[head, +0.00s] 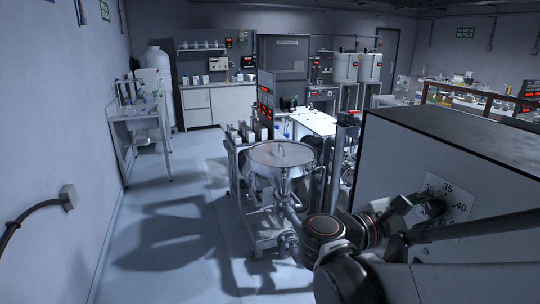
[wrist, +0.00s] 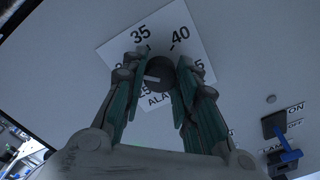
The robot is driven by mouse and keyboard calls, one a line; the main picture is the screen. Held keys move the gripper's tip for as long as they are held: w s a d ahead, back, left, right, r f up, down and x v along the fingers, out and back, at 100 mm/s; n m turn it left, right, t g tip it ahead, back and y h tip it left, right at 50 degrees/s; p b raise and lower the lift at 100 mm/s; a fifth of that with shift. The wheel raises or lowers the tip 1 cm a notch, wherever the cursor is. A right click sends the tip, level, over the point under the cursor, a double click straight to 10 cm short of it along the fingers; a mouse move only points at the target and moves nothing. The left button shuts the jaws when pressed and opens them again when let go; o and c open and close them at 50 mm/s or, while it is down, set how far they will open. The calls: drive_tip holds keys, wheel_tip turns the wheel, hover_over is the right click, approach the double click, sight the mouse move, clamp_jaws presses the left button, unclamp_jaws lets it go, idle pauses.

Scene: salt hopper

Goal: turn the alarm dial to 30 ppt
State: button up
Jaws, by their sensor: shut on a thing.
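The alarm dial (wrist: 159,75) is a dark round knob on a white scale plate (wrist: 115,48) marked 35, 40 and other numbers. The plate also shows in the head view (head: 463,194) on the side of a pale cabinet. My gripper (wrist: 160,82) has one finger on each side of the knob and is shut on it. A white mark on the knob points leftward, toward the left finger. That finger partly hides the number there, so I cannot tell the exact reading. In the head view my gripper (head: 425,209) reaches the dial from the left.
A switch with a blue lever (wrist: 285,150) and ON/OFF labels sits to the right of the dial. The cabinet (head: 400,155) stands close at right. A steel hopper (head: 281,160) on a frame stands left of my arm. Floor is open at left.

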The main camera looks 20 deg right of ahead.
drive_tip(key=n, duration=0.4)
drive_tip(key=shift+r+n, duration=0.25)
drive_tip(key=shift+n, duration=1.85)
drive_tip(key=shift+w, duration=0.1)
drive_tip(key=o, duration=1.1)
drive_tip(key=shift+f, duration=0.1)
drive_tip(key=a, duration=1.2)
drive_tip(key=shift+s+a, duration=0.1)
drive_tip(key=shift+s, duration=0.3)
